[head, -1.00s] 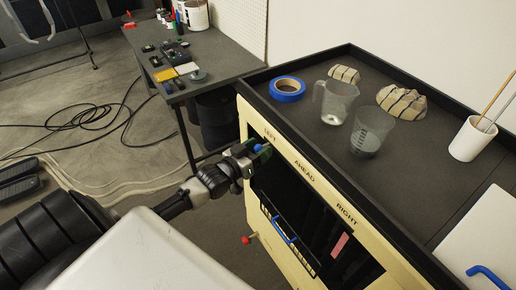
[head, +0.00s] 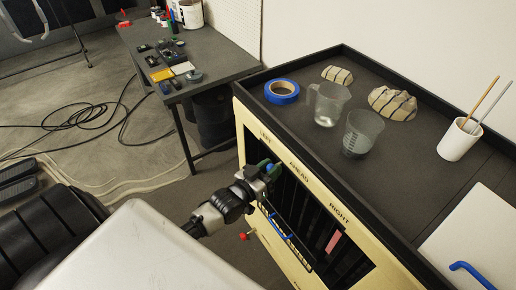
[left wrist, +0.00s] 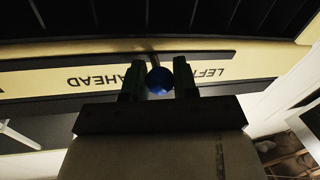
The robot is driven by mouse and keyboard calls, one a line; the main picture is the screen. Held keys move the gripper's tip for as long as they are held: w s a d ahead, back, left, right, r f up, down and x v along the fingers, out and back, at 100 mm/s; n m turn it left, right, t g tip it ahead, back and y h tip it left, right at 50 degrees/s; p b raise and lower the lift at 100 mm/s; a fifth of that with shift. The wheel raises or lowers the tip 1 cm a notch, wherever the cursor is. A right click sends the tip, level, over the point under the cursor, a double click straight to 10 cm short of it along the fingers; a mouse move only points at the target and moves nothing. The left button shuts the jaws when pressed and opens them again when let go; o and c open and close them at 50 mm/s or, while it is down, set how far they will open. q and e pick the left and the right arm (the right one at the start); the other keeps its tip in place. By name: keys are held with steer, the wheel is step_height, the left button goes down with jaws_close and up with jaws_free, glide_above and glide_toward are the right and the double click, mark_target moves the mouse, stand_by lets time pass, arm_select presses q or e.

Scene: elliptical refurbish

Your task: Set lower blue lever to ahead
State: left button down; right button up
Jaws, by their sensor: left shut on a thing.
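The cream cabinet front (head: 245,140) carries the labels LEFT (head: 265,137), AHEAD (head: 298,172) and RIGHT (head: 339,213) along its top edge. My left gripper (head: 270,170) is shut on a blue round lever knob (left wrist: 159,81), which shows between the two fingers in the left wrist view. A thin stem runs from the knob toward the panel there. The knob stands between LEFT and AHEAD, close to AHEAD, whose first letter is partly hidden by a finger. A blue handle-like bar (head: 280,228) is lower on the dark panel. My right gripper is out of view.
The cabinet top holds blue tape (head: 282,92), two clear cups (head: 327,103), wrapped stones (head: 392,103) and a white pot (head: 459,139). A red knob (head: 245,236) sticks out at the cabinet's lower left. A dark workbench (head: 165,60) stands behind.

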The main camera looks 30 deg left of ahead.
arm_select(q)
steer(key=s+d, duration=0.1)
steer(key=d, duration=0.1)
steer(key=d+p, duration=0.1)
steer(key=d, duration=0.1)
steer(key=s+d, duration=0.1)
steer(key=d, duration=0.1)
steer(key=shift+s+d, duration=0.2)
steer(key=shift+s, duration=0.15)
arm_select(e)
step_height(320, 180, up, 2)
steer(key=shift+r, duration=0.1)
arm_select(q)
steer(key=c, duration=0.9)
jaws_free()
steer(key=shift+o, duration=0.2)
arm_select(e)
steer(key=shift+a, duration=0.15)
arm_select(q)
steer(key=s+a+b, duration=0.2)
steer(key=s, duration=0.8)
steer(key=shift+s, duration=0.25)
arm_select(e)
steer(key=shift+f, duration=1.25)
arm_select(q)
steer(key=shift+a, duration=0.1)
